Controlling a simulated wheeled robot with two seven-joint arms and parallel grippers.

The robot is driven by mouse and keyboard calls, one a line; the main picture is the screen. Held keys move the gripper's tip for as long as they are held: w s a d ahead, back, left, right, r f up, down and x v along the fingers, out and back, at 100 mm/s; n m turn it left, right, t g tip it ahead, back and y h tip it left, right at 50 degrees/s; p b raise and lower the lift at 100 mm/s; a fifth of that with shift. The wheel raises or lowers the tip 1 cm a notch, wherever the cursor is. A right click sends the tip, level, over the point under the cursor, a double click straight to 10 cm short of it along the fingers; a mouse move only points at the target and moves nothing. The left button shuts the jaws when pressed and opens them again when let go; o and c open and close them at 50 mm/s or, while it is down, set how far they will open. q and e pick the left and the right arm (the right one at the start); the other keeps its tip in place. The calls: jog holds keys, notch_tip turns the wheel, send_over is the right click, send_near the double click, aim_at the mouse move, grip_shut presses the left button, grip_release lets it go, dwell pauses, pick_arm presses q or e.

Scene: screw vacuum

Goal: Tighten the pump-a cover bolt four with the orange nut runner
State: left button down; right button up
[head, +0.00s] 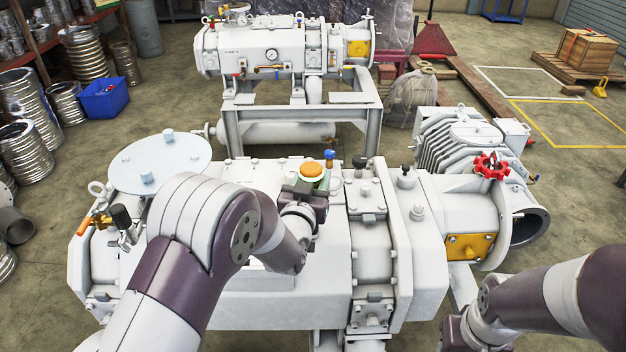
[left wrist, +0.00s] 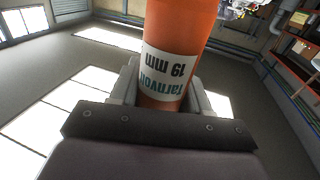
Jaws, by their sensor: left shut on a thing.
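The orange nut runner (head: 311,170) is upright over the top of the near white pump (head: 240,290), seen from above in the head view. My left gripper (head: 312,190) is shut on its body. In the left wrist view the orange nut runner (left wrist: 180,45) stands between the fingers of my left gripper (left wrist: 160,100), with a white "19 mm" label facing the camera. Its lower tip and any bolt beneath it are hidden, so I cannot tell whether they touch. My right gripper (head: 456,335) is partly cut off at the bottom edge of the head view.
A round pale plate (head: 160,162) is on the pump's left part. A blue knob (head: 329,155) stands close beside the nut runner. A red handwheel (head: 491,166) is at the right. A second white pump (head: 265,50) stands on a frame behind.

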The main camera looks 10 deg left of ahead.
aim_at(313, 162)
pick_arm(q)
jog(key=shift+f+b, duration=0.35)
jog(key=shift+b, duration=0.2)
dwell(0.5)
dwell(0.4)
jog(key=shift+r+p, duration=1.65)
jog(key=shift+r, duration=1.05)
